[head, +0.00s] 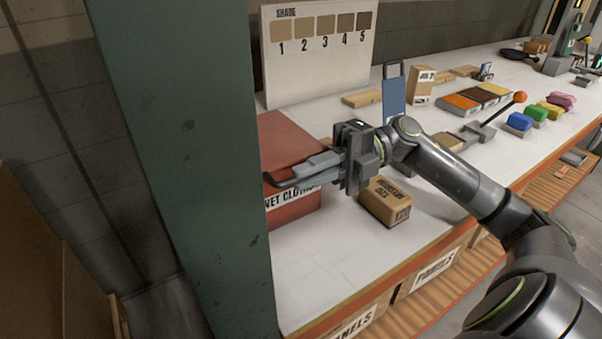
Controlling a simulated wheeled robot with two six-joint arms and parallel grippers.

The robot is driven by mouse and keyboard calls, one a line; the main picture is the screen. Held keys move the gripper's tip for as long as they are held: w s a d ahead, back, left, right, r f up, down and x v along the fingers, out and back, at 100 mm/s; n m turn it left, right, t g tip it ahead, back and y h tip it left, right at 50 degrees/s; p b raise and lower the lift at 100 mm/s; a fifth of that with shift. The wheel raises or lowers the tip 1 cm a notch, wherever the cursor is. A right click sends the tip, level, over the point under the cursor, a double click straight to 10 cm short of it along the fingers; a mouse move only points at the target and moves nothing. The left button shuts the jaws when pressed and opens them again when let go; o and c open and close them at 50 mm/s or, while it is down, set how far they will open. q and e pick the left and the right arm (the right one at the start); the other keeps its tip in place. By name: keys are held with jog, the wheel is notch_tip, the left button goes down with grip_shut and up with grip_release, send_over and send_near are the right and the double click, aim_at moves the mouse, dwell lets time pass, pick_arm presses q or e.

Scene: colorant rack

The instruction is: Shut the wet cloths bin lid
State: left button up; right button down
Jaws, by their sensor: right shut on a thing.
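The red wet cloths bin (290,213) stands on the white bench, partly hidden behind a green post at its left. Its label reads "WET CLOTHS" and is partly covered. The red lid (285,135) lies over the top and looks flat or nearly so; I cannot tell whether a gap is left. A dark bar handle (277,183) sticks out at the lid's front. My right gripper (303,172) reaches in from the right and is shut on this handle, above the label. My left gripper is not in view.
The green post (185,150) blocks the left side. A cardboard box (385,202) sits just right of the bin, under my right arm. A shade board (318,55) stands behind. A blue upright piece (393,92) and colored blocks lie farther right. The front bench strip is clear.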

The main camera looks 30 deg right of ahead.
jog(key=shift+s+f, duration=0.1)
jog(key=shift+f, duration=0.15)
jog(key=c, duration=1.5)
grip_release()
jog(key=shift+f, duration=0.1)
jog(key=d+b, duration=0.1)
jog(key=d, duration=1.6)
jog(key=shift+d, duration=0.25)
